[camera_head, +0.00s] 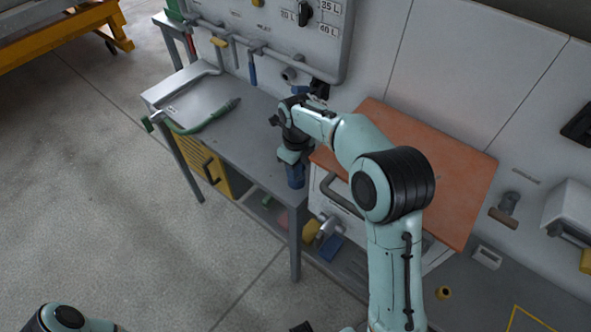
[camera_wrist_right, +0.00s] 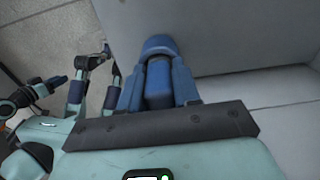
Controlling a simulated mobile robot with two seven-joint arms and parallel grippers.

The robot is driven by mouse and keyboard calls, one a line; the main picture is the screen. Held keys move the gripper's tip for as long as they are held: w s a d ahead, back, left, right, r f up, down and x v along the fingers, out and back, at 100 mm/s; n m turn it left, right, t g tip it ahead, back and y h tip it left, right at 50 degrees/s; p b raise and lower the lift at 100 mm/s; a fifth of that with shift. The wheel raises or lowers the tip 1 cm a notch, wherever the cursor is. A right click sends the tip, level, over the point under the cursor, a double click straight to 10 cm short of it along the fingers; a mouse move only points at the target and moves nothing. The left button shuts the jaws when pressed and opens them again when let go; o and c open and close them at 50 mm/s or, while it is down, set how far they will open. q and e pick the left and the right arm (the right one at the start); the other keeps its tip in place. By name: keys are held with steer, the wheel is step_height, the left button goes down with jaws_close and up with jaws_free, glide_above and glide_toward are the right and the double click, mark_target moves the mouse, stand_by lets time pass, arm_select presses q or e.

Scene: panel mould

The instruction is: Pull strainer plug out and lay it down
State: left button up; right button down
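My right gripper (camera_head: 295,179) points down in front of the grey bench's right end. I cannot identify the strainer plug with certainty. A grey pipe fitting (camera_head: 289,74) sticks out below the wall panel, just behind my right wrist, which may hide part of that area.
The grey bench (camera_head: 200,92) carries a green hose (camera_head: 206,119) and has bare room around it. An orange-brown board (camera_head: 450,165) lies on the cabinet to the right. Coloured items lie on the low shelf.

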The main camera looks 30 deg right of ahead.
arm_select(q)
steer(key=shift+r, duration=0.1)
arm_select(e)
steer(key=shift+r, duration=0.2)
steer(key=shift+r+p, duration=1.5)
steer(key=shift+r, duration=0.8)
arm_select(q)
steer(key=shift+w+r+p, duration=0.2)
steer(key=shift+w+r, duration=0.35)
steer(key=shift+r, duration=0.25)
steer(key=shift+w+r+p, duration=0.15)
steer(key=shift+w+r, duration=0.45)
steer(key=shift+r, duration=0.25)
steer(key=shift+w+r+p, duration=0.2)
steer(key=shift+w+r, duration=0.35)
steer(key=shift+r, duration=0.25)
arm_select(e)
steer(key=shift+r, duration=1.05)
steer(key=shift+r+p, duration=0.4)
steer(key=shift+r, duration=0.45)
steer(key=shift+w+r+p, duration=0.1)
steer(key=shift+r+p, duration=0.45)
steer(key=shift+r, duration=0.6)
arm_select(q)
steer(key=shift+w+r+t, duration=0.3)
steer(key=shift+w+r, duration=0.95)
steer(key=shift+s, duration=0.1)
